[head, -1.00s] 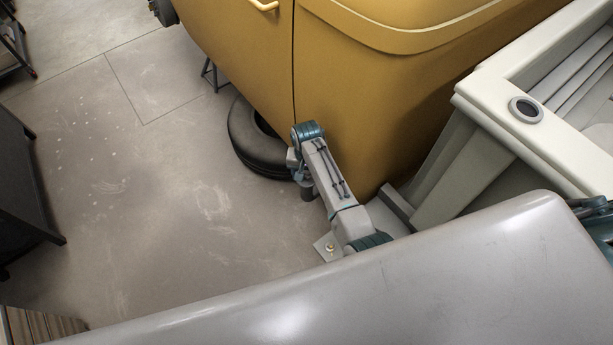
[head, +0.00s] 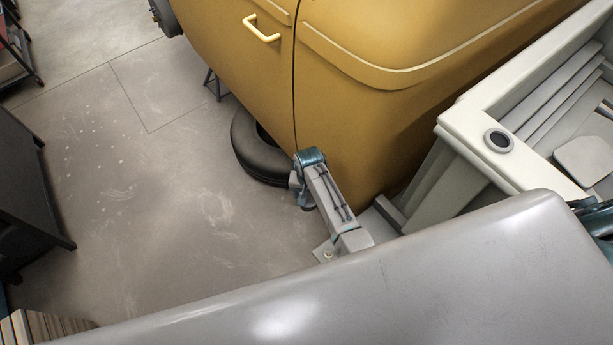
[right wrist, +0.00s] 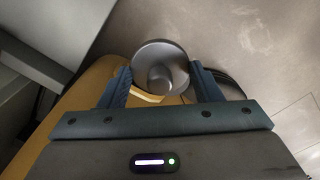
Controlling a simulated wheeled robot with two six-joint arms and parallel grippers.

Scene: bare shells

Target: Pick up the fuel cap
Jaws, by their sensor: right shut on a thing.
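The fuel cap (right wrist: 150,58) appears as a round grey disc with a raised knob in the right wrist view. My right gripper (right wrist: 162,80) is shut on it, with one teal finger on each side. In the head view my right gripper (head: 303,196) is small and partly hidden by its own arm, in front of the yellow vehicle and near the tyre. The cap cannot be made out there. My left gripper is not in view.
A yellow vehicle body (head: 390,110) stands close to the arm, with a dark tyre (head: 250,148) lying by it. A pale shell (head: 465,120) with a dark round ringed spot (head: 499,140) is at right. A dark cabinet (head: 28,190) stands left; the floor (head: 150,200) between is clear.

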